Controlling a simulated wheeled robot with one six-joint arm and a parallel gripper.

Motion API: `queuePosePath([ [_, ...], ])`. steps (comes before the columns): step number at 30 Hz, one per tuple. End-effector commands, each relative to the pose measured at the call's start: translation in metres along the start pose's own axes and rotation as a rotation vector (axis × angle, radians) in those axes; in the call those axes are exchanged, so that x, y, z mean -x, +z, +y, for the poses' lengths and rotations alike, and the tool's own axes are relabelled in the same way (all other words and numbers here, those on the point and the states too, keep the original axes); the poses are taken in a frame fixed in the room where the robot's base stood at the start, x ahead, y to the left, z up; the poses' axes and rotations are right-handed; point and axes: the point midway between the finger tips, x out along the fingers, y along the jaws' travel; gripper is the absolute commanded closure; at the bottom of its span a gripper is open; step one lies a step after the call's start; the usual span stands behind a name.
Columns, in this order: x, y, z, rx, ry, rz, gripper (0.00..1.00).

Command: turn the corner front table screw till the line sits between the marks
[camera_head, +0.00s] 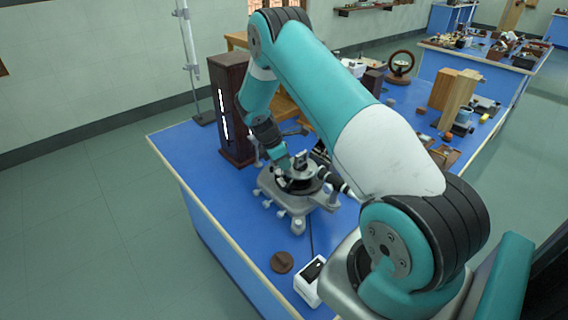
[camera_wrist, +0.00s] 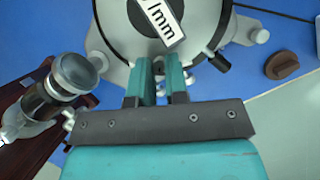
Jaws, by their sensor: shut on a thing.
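The grey metal spectrometer (camera_head: 297,201) stands on the blue bench, with a round dark-rimmed table on top. In the wrist view the pale disc of the table (camera_wrist: 113,22) fills the top, with a white plate (camera_wrist: 163,20) lettered "/mm" on it. My gripper (camera_wrist: 159,66) reaches the table's near edge, its two teal fingers closed to a narrow gap. It also shows in the head view (camera_head: 283,166), low over the table. It is shut on a table screw, which the fingers mostly hide.
A dark wooden housing with a bright slit (camera_head: 223,113) stands behind left. A black-and-silver tube (camera_wrist: 52,97) lies close to my gripper's left. A brown disc (camera_head: 282,262) and a small white box with a dark screen (camera_head: 311,284) sit at the bench front.

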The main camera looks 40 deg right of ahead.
Motion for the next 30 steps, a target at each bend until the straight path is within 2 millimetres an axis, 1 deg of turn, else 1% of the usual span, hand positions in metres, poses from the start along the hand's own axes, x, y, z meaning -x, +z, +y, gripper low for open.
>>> queuePosePath([
  [21,-0.0022,0.0014,0.006,-0.602,-0.246,0.001,1.0],
  [30,-0.0017,0.0027,0.0075,-0.796,-0.326,0.002,1.0],
])
